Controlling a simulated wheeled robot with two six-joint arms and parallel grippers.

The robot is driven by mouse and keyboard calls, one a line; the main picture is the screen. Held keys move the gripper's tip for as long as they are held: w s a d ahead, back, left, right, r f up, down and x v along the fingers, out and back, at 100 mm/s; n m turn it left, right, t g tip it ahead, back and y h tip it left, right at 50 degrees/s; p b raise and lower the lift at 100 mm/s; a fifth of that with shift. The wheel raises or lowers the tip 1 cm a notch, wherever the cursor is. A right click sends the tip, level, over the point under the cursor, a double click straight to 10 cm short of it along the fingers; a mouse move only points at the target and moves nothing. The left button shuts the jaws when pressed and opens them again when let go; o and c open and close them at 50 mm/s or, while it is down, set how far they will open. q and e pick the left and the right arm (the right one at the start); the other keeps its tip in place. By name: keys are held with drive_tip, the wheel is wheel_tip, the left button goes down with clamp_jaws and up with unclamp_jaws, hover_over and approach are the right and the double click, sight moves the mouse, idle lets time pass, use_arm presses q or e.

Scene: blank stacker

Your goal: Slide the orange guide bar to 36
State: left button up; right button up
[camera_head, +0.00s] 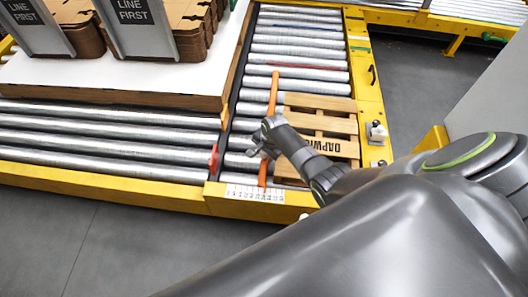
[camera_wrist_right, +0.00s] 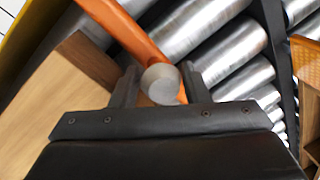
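The orange guide bar (camera_head: 274,92) lies lengthwise over the rollers, its near end by the white number scale (camera_head: 256,193) on the yellow frame. The scale's numbers are too small to read. My right gripper (camera_head: 259,145) is at the bar's near part and hides some of it. In the right wrist view the bar (camera_wrist_right: 122,24) runs to a round grey-ended knob (camera_wrist_right: 161,83), which sits between the two fingers of my right gripper (camera_wrist_right: 160,86). Whether both fingers press on the knob is not clear. My left gripper is not in view.
A wooden pallet (camera_head: 320,102) lies right of the bar, close to my right gripper. A white-topped table (camera_head: 130,75) with cardboard stacks stands at upper left. A red piece (camera_head: 214,158) is on the divider left of the bar. Bare rollers lie beyond.

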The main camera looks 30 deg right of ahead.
drive_tip(key=shift+o, duration=1.2)
drive_tip(key=shift+a, duration=0.1)
